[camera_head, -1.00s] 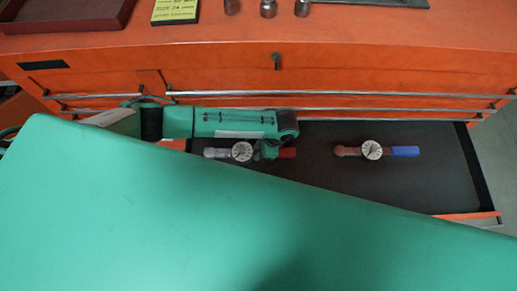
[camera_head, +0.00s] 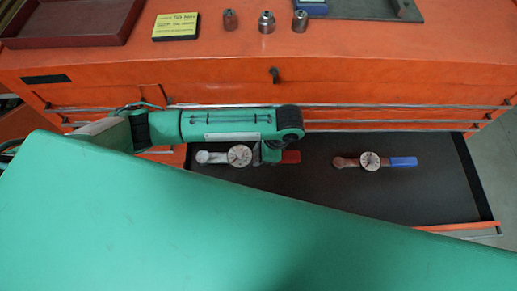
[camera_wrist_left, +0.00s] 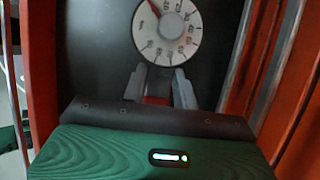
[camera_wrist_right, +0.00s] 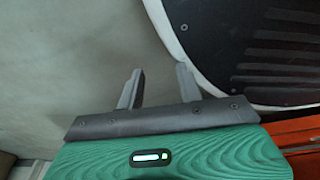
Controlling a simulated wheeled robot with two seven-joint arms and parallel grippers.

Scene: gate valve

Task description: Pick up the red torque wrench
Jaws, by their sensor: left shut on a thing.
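The red torque wrench has a red handle (camera_head: 291,157), a round white dial (camera_head: 239,156) and a silver head. It is over the left part of the open drawer. My left gripper (camera_head: 268,152) is shut on its handle beside the dial. In the left wrist view, a bit of red handle (camera_wrist_left: 158,100) shows between the fingers (camera_wrist_left: 159,84), with the dial (camera_wrist_left: 167,26) beyond. My arm hides part of the wrench, and its height above the drawer floor is hard to tell. My right gripper (camera_wrist_right: 158,80) is open and empty in the right wrist view.
A blue-handled dial wrench (camera_head: 402,162) lies to the right in the dark drawer (camera_head: 420,195). The orange cabinet top (camera_head: 200,62) holds several sockets (camera_head: 267,23), a yellow note (camera_head: 175,26) and a dark red tray (camera_head: 70,30). The drawer's front edge (camera_head: 462,226) is partly behind my green body.

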